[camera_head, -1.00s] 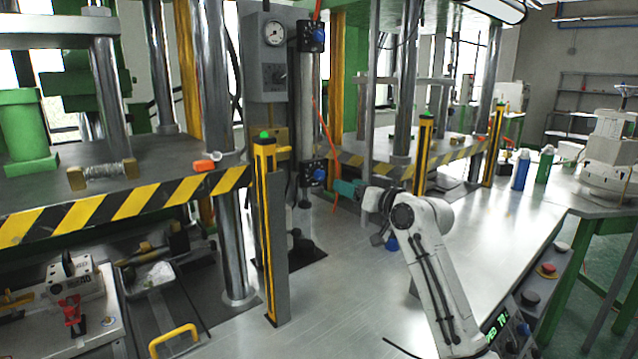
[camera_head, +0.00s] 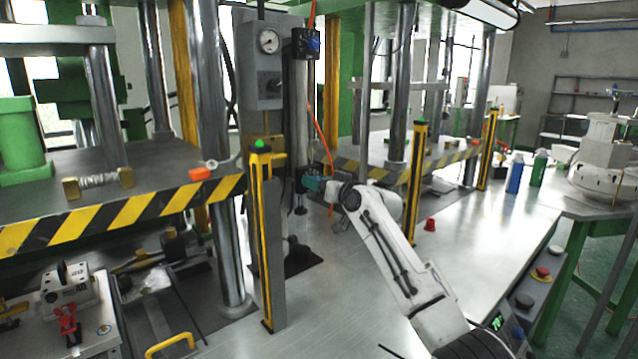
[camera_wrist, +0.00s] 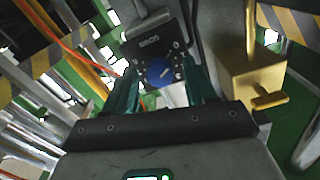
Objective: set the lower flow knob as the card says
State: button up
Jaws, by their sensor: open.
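The lower flow knob (camera_wrist: 159,70) is a blue round knob on a black block (camera_wrist: 148,52) in the wrist view. A pale mark crosses its face at a slant. My gripper (camera_wrist: 161,88) is open, with one teal finger on each side of the knob. I cannot tell whether the fingers touch it. In the head view my gripper (camera_head: 308,184) is at the lower block on the column and hides the lower knob. The upper blue knob (camera_head: 313,44) is on another black block, higher on the same column. I cannot make out a card.
A grey box with a round gauge (camera_head: 269,41) stands left of the column. An orange hose (camera_head: 322,130) runs down close to my gripper. A yellow post with a green top (camera_head: 260,165) stands at left. A brass-coloured block (camera_wrist: 250,75) is right of the fingers in the wrist view.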

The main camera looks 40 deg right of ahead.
jog(key=shift+c, duration=0.5)
grip_shut()
jog(key=shift+m, duration=0.4)
jog(key=shift+s+f+m+p, duration=0.15)
jog(key=shift+m+p, duration=2.7)
jog(key=shift+m, duration=2)
jog(key=shift+w+f+m+p, duration=0.15)
jog(key=shift+m+p, duration=2.65)
jog(key=shift+m, duration=2)
jog(key=shift+s+f+m+p, duration=0.15)
jog(key=shift+m+p, duration=2.7)
jog(key=shift+m, duration=2)
